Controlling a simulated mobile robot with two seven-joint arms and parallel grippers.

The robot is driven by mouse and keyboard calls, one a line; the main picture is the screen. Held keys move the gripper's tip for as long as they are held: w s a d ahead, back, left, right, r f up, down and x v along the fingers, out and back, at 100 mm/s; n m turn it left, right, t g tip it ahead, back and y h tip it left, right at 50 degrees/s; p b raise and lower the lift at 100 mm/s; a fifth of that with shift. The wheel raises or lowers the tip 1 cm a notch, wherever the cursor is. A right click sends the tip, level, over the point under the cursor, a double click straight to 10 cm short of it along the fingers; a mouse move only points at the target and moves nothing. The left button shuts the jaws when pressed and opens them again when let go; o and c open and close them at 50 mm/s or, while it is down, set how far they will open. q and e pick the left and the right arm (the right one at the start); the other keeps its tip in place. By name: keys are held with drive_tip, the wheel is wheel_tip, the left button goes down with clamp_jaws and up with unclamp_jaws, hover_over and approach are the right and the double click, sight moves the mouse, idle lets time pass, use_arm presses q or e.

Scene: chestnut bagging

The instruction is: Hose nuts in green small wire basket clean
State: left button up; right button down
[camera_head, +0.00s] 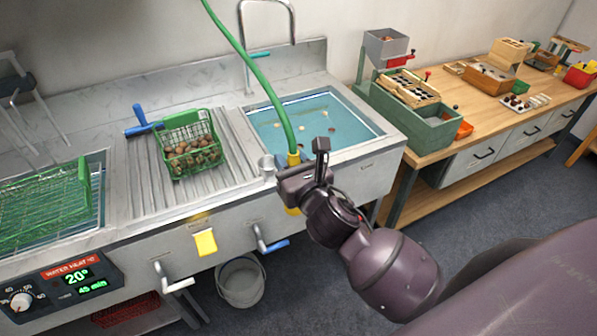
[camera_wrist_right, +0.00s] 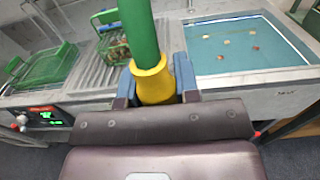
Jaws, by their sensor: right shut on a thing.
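The green small wire basket (camera_head: 207,166) stands on the ribbed drainboard and holds several brown nuts (camera_head: 192,155). It also shows in the right wrist view (camera_wrist_right: 106,30), partly hidden behind the hose. The green hose (camera_head: 262,82) hangs from above and has a yellow end piece. My right gripper (camera_head: 298,178) is in front of the sink's edge, to the right of the basket and apart from it. It is shut on the hose at the yellow piece (camera_wrist_right: 153,80). My left gripper is in neither view.
A water-filled sink basin (camera_head: 372,137) with a few floating bits lies behind my right gripper. A large green wire basket (camera_head: 40,212) sits in the left basin. A blue-handled tool (camera_head: 143,122) lies behind the basket. A grey bucket (camera_head: 241,281) is below.

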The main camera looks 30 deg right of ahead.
drive_tip(key=w+a+r+y, duration=0.1)
drive_tip(key=w+a+r, duration=0.5)
drive_tip(key=w+r, duration=0.25)
drive_tip(key=w+a+r+n, duration=0.1)
drive_tip(key=w+a+r, duration=0.4)
drive_tip(key=w+r, duration=0.3)
drive_tip(key=w+a+r+y, duration=0.1)
drive_tip(key=w+a+r, duration=0.5)
drive_tip(key=w, duration=0.3)
drive_tip(key=w+f+h+b, duration=0.1)
drive_tip(key=w+f+b, duration=0.4)
drive_tip(key=f, duration=0.9)
drive_tip(key=shift+w+a+m, duration=0.3)
drive_tip(key=shift+w+a, duration=0.05)
drive_tip(key=shift+w, duration=0.3)
drive_tip(key=shift+r, duration=0.15)
drive_tip(key=c, duration=1.5)
unclamp_jaws()
clamp_jaws()
